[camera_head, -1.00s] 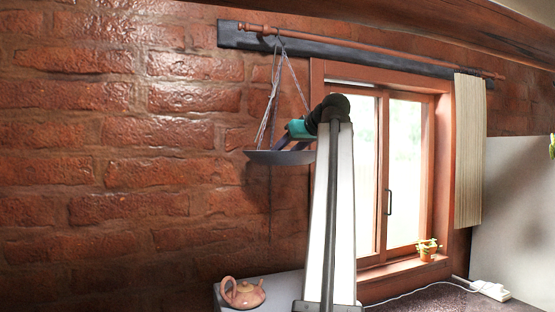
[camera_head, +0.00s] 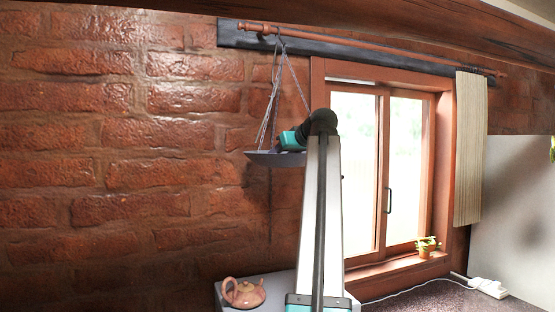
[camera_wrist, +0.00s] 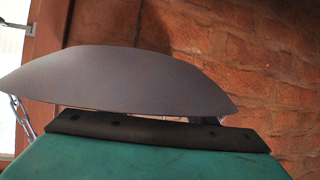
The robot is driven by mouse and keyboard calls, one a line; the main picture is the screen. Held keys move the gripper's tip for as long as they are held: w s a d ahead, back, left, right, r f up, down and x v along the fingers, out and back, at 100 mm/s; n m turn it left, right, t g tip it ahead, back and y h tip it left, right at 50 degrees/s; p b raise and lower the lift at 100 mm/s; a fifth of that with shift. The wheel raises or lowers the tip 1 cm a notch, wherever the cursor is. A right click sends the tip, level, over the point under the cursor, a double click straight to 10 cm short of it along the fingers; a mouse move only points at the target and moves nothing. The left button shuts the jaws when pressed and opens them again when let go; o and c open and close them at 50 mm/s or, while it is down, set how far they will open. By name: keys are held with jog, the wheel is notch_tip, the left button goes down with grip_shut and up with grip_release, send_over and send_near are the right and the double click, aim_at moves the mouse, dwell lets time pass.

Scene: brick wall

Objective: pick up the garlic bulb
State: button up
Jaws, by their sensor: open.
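I cannot make out a garlic bulb in either current view. A grey hanging pan (camera_head: 262,155) on chains hangs against the brick wall, left of the window. My gripper (camera_head: 286,143) is at the right side of this pan, and its teal body overlaps the pan's right part. In the wrist view the pan (camera_wrist: 110,85) fills the middle as a smooth curved grey surface, close in front of my teal gripper body. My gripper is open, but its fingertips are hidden. Any contents of the pan are hidden too.
The chains (camera_head: 272,100) rise to a rod above the window and stand close to my gripper. A pink teapot (camera_head: 243,292) sits on a pale surface below. A small potted plant (camera_head: 427,247) stands on the sill. The wall left of the pan is clear.

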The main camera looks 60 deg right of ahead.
dwell(0.3)
jog(key=c, duration=0.8)
